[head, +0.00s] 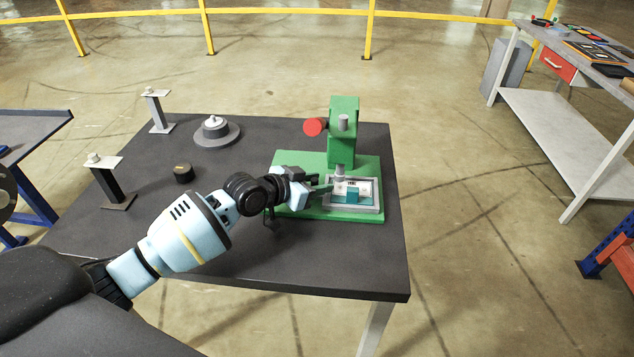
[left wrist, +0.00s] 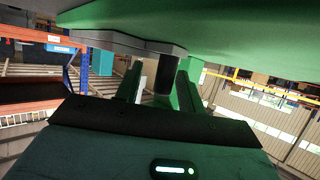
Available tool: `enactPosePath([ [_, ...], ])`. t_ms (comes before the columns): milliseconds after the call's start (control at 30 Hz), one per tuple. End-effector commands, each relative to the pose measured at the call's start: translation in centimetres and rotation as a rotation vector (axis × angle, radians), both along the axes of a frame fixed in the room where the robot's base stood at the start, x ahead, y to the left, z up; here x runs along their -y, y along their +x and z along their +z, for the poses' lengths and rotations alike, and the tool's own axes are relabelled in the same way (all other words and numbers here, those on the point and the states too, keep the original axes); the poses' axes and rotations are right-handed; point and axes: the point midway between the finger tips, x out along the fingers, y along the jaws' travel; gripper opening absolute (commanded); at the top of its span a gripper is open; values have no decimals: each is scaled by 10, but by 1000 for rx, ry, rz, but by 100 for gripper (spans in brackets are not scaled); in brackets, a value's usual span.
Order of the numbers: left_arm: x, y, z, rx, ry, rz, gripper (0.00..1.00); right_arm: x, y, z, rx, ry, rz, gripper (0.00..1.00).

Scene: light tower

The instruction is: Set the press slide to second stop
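The green press (head: 343,140) stands on the dark table, with a grey cylinder at its column and a red knob (head: 315,127) at its left. Its slide, a grey-framed plate (head: 368,208) with a teal and white inside, lies on the green base under the column. My left gripper (head: 322,190) reaches in from the left to the slide's left edge. In the left wrist view my left gripper (left wrist: 160,88) has its fingers apart, with a dark cylinder (left wrist: 166,74) between them. I cannot tell whether they touch it. My right gripper is not in view.
On the table (head: 300,265) stand a round grey stepped piece (head: 217,131), a small black cylinder (head: 183,173) and two posts with flat tops (head: 158,110). A workbench with tools (head: 575,50) is at the right. The table's front right is clear.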

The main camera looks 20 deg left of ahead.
Motion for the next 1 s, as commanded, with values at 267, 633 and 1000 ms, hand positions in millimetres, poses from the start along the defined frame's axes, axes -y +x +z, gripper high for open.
enactPosePath([
  [267, -16, -28, 13, 1, 4, -1, 39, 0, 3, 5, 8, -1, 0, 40],
  [633, -32, -60, 29, 0, 0, -1, 39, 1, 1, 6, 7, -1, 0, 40],
  [1000, -33, -62, 30, 1, -1, -2, 39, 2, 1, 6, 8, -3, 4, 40],
])
